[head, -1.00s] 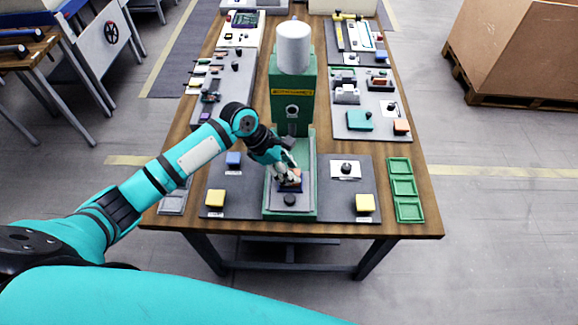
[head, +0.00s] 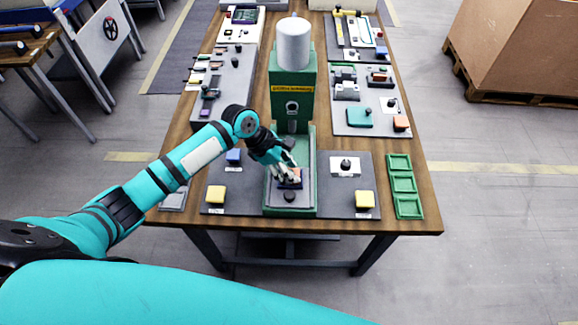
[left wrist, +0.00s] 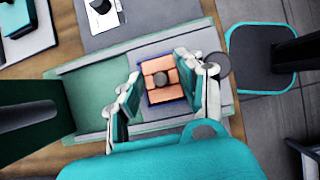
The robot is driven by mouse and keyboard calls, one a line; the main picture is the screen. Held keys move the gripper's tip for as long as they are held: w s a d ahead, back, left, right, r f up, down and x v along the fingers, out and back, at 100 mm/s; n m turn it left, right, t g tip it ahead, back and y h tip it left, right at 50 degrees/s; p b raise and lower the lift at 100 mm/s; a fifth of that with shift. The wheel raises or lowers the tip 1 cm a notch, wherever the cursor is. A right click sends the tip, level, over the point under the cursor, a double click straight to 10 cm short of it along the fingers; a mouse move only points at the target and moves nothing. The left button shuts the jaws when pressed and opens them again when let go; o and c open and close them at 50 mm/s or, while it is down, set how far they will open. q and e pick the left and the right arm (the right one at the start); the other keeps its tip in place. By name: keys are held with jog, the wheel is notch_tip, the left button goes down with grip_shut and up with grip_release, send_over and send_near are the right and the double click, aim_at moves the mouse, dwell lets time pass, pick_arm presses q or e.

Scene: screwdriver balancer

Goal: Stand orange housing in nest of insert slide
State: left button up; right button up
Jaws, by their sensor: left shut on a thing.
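The orange housing (left wrist: 161,79) shows in the left wrist view as a squarish block with a dark round piece at its middle. It sits within the dark blue rim of the nest (left wrist: 152,103) on the grey slide (left wrist: 185,112). In the head view the housing (head: 296,174) is partly hidden by my fingers. My left gripper (head: 287,173) is lowered over the nest, with one finger on each side of the housing. It is shut on the housing, and the left wrist view shows the fingers (left wrist: 158,84) too. My right gripper is not in view.
The green press (head: 292,85) with a white cylinder on top stands behind the slide. A black knob (head: 290,196) is in front of the nest. Yellow buttons (head: 216,193) flank the base. Green trays (head: 402,186) lie at the table's right edge.

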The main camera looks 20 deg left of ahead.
pick_arm(q)
jog(key=o, duration=1.3)
jog(key=shift+c, duration=0.2)
jog(key=v, duration=1.2)
